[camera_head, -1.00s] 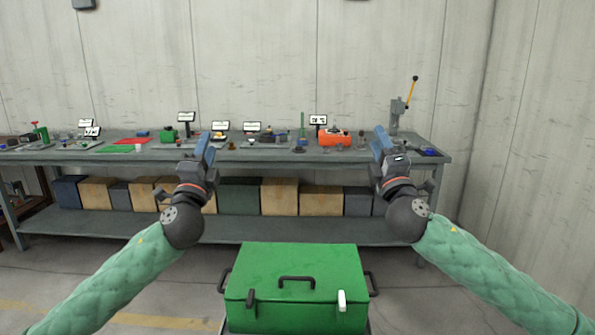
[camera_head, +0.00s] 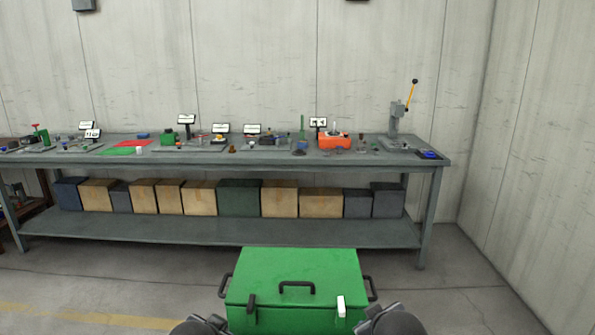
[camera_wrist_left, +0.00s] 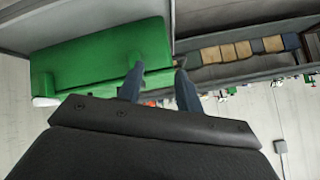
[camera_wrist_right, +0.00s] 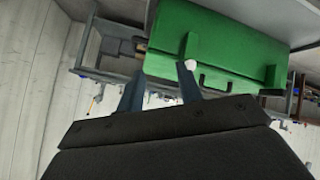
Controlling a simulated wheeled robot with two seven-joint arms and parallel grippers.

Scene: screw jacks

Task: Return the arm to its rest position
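My left gripper (camera_wrist_left: 159,69) shows in the left wrist view with its two blue fingers apart and nothing between them. My right gripper (camera_wrist_right: 161,70) shows in the right wrist view, also with its fingers apart and empty. In the head view only dark parts of my arms show at the bottom edge, on both sides of the green box (camera_head: 297,272); the fingers are out of sight there. The box, with its lid shut, also shows beyond the fingers in the left wrist view (camera_wrist_left: 95,55) and the right wrist view (camera_wrist_right: 228,42).
A long grey workbench (camera_head: 240,240) stands along the wall, with small tools, parts and signs on top and several boxes on its lower shelf. A lever press (camera_head: 396,122) stands at its right end. Floor right of the green box is clear.

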